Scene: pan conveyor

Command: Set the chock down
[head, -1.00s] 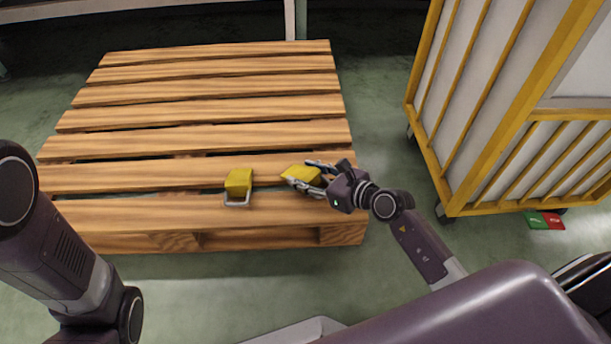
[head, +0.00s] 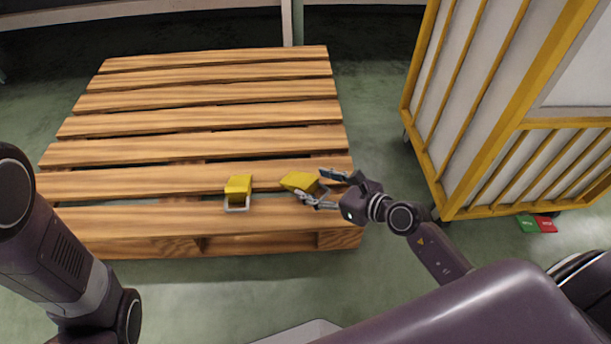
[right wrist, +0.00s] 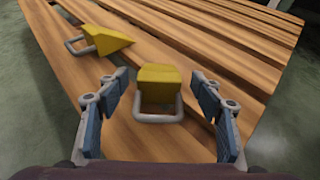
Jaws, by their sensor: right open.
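Two yellow chocks with grey metal handles are on the wooden pallet (head: 200,143). The right-hand chock (head: 298,181) rests on the front boards; in the right wrist view this chock (right wrist: 159,85) lies between and just beyond the open fingers, its handle toward me. My right gripper (head: 326,187) is open around the handle end, with a gap on both sides; it also shows in the right wrist view (right wrist: 157,120). The other chock (head: 238,188) lies to the left, also seen in the right wrist view (right wrist: 106,41). My left arm is at the left edge, its gripper out of view.
A yellow-framed cart (head: 470,110) with pale panels stands on the right. A green and red item (head: 537,223) lies on the floor by it. The pallet's rear boards are clear. Green floor shows between pallet and cart.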

